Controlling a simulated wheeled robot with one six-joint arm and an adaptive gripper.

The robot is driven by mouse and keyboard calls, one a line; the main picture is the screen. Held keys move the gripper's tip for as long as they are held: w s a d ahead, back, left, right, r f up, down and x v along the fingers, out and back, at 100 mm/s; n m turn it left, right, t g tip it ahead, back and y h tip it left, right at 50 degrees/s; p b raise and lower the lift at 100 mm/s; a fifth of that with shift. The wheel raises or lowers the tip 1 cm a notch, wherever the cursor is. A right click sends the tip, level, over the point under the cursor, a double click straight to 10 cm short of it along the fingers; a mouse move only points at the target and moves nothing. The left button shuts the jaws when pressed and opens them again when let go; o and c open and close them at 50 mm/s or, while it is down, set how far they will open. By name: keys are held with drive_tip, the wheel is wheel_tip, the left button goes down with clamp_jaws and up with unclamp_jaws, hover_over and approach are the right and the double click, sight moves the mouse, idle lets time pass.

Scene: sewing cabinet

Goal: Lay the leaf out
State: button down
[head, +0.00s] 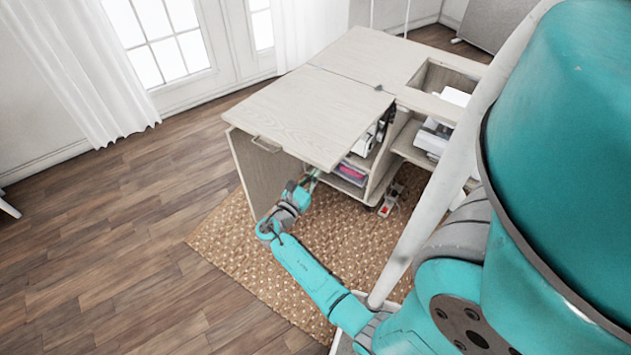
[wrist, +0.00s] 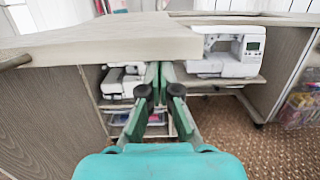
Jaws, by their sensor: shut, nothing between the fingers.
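The leaf (head: 300,115) is a pale wood-grain panel on the cabinet (head: 365,55). It lies about level with the cabinet top, with a hinge seam between them. A bar handle (head: 265,145) is at its outer edge. In the wrist view the leaf (wrist: 105,42) crosses the upper left, seen edge-on. A grey upright panel (head: 252,172) stands beneath the leaf's outer end, also in the wrist view at left (wrist: 45,115). My gripper (head: 313,174) is shut and empty, just below the leaf's near edge. In the wrist view its fingertips (wrist: 160,68) are by the leaf's underside; contact cannot be told.
A power strip (head: 390,200) lies on the woven rug (head: 330,225). An open well (head: 440,78) is in the cabinet top. Wood floor (head: 110,225) to the left is clear.

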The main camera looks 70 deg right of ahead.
drive_tip(key=r, duration=0.4)
drive_tip(key=d+r+y, duration=0.1)
drive_tip(key=r, duration=0.2)
drive_tip(key=r+y, duration=0.1)
drive_tip(key=r, duration=0.3)
drive_tip(key=shift+s+d+r, duration=0.15)
drive_tip(key=shift+d+r, duration=0.05)
drive_tip(key=shift+r, duration=0.15)
drive_tip(key=d+r+y, duration=0.1)
drive_tip(key=d+r, duration=0.2)
drive_tip(key=r, duration=0.6)
drive_tip(key=shift+s+d+r, duration=0.25)
drive_tip(key=shift+s+r, duration=0.15)
drive_tip(key=shift+s, duration=0.05)
drive_tip(key=shift+t, duration=0.4)
